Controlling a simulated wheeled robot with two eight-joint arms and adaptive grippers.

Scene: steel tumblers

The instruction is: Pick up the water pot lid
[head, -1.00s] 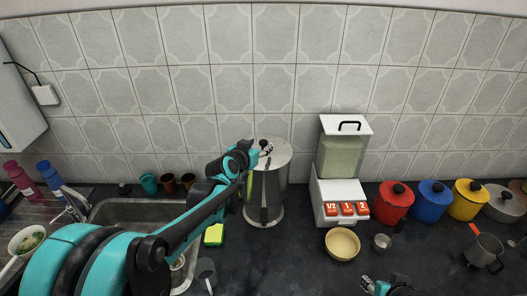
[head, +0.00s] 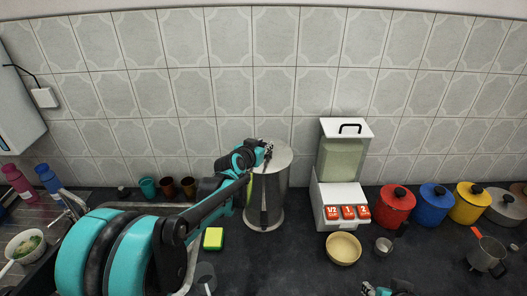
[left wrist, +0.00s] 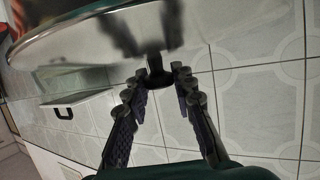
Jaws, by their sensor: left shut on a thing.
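The steel water pot (head: 270,200) stands upright on the dark counter against the tiled wall. Its shiny steel lid (head: 283,155) is at the pot's top; I cannot tell whether it is seated or slightly raised. My left gripper (head: 266,149) reaches over it from the left and is shut on the lid's dark knob. In the left wrist view the gripper (left wrist: 158,77) has its fingers on either side of the black knob (left wrist: 153,62), below the reflective lid (left wrist: 90,35). My right gripper (head: 376,289) shows only partly at the bottom edge; its jaws are unclear.
Right of the pot stand a white dispenser (head: 341,185), a cream bowl (head: 343,248), a small metal cup (head: 384,246) and red (head: 396,205), blue (head: 436,203) and yellow (head: 468,203) pots. A sponge (head: 213,239) lies left of it, near the sink. The wall is close behind.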

